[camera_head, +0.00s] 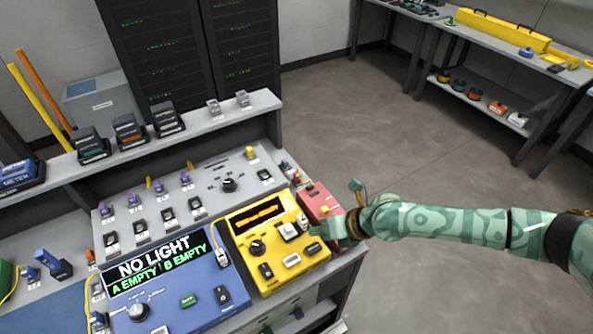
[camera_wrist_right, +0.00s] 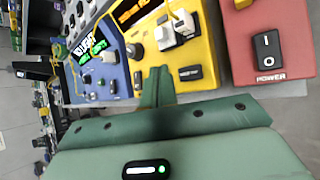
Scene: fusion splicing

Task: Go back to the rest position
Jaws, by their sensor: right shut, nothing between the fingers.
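My right arm reaches in from the right in the head view. Its green gripper (camera_head: 326,230) is at the right edge of the bench, over the yellow device (camera_head: 282,262) and the red box (camera_head: 312,196). In the wrist view the gripper's fingers (camera_wrist_right: 158,86) are shut together and empty. They point at the lower edge of the yellow device (camera_wrist_right: 196,62), with the red box (camera_wrist_right: 262,22) and its POWER rocker switch to the right. I cannot tell whether the fingers touch anything. My left gripper is in neither view.
The blue device (camera_head: 185,305) left of the yellow one reads NO LIGHT, A EMPTY, B EMPTY. A raised grey shelf (camera_head: 190,122) with several small boxes runs behind. Open floor (camera_head: 430,140) lies to the right, and a second table (camera_head: 490,42) stands far right.

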